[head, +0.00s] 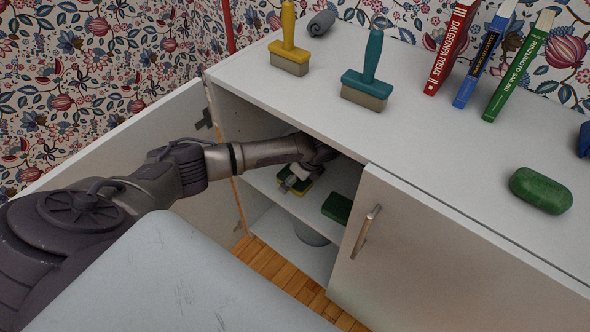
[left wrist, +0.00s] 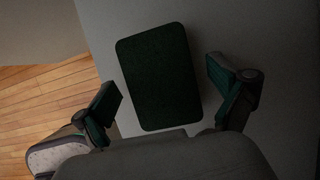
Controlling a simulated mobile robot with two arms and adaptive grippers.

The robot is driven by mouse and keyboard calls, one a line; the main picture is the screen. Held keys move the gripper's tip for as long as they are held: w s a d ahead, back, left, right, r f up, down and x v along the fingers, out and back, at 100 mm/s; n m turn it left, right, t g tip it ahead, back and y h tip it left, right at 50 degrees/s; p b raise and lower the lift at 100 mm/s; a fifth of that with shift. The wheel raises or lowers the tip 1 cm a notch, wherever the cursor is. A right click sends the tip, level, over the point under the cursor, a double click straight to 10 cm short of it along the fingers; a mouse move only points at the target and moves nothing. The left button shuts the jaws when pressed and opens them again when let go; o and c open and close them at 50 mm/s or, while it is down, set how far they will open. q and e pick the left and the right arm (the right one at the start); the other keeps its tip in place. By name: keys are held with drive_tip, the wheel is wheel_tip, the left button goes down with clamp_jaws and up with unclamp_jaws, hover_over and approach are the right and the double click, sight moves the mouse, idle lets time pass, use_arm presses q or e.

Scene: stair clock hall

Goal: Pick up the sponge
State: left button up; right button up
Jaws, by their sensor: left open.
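The sponge (head: 306,189) lies on the cabinet's inner shelf, with a yellow edge and a dark green top, partly covered by my left gripper. In the left wrist view a dark green rectangular pad (left wrist: 160,75), which appears to be this sponge's top, lies between the spread fingers, with a gap on each side. My left gripper (head: 294,181) reaches into the cabinet over it; its open fingers also show in the left wrist view (left wrist: 164,86). Whether it touches the sponge cannot be told. My right gripper is not in view.
A dark green block (head: 337,207) lies on the shelf (head: 263,182) to the right. A closed door (head: 420,260) with a handle (head: 366,231) bounds the opening; the open door (head: 130,145) is left. Brushes (head: 366,85), books (head: 480,60) and green soap (head: 541,190) are on top.

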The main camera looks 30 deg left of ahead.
use_arm(q)
drive_tip(key=shift+f+p, duration=0.2)
drive_tip(key=shift+p, duration=0.2)
idle(0.6)
drive_tip(key=c, duration=0.8)
